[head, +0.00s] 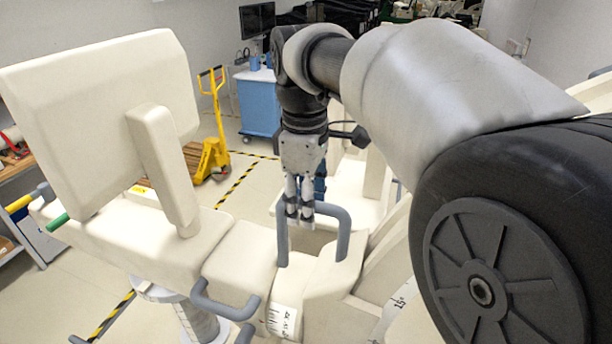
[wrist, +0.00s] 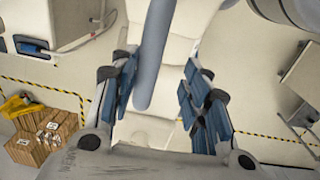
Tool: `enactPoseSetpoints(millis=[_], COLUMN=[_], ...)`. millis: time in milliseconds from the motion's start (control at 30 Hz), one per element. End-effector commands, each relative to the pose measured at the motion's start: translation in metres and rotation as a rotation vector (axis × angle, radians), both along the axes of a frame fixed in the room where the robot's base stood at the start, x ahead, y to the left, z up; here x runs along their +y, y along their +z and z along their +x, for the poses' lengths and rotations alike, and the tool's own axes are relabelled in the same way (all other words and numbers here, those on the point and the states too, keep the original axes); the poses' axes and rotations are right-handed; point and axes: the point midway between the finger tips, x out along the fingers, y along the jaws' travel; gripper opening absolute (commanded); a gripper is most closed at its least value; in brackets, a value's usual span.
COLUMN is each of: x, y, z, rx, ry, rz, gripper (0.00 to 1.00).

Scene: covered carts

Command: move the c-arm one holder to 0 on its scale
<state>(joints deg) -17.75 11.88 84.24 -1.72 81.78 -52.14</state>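A grey U-shaped handle (head: 343,236) stands on the cream c-arm body (head: 334,278); I cannot tell for sure which part is the holder. My gripper (head: 298,213) points down at the handle's left part. In the wrist view the grey bar (wrist: 153,62) runs between the open fingers of my gripper (wrist: 160,95), nearer the left finger, with a clear gap to the right finger. A white scale label (head: 284,320) with ticks is at the bottom, its figures too small to read surely. Another scale (head: 396,302) reads 15° at one mark; no pointer or 0 is readable.
A second grey handle (head: 222,306) sits low at the front. A yellow pallet truck (head: 213,140) and a blue cart (head: 258,103) stand behind on open floor.

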Motion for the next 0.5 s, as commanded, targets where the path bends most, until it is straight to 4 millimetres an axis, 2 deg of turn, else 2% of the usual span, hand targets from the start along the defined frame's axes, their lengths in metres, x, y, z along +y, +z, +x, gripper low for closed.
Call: enactPoseSetpoints(millis=[333, 500], x=[0.000, 0.000], y=[0.001, 0.010], z=[0.001, 0.002], rx=[-0.003, -0.006], ry=[0.000, -0.001], rz=[-0.001, 0.000], gripper=[0.39, 0.39])
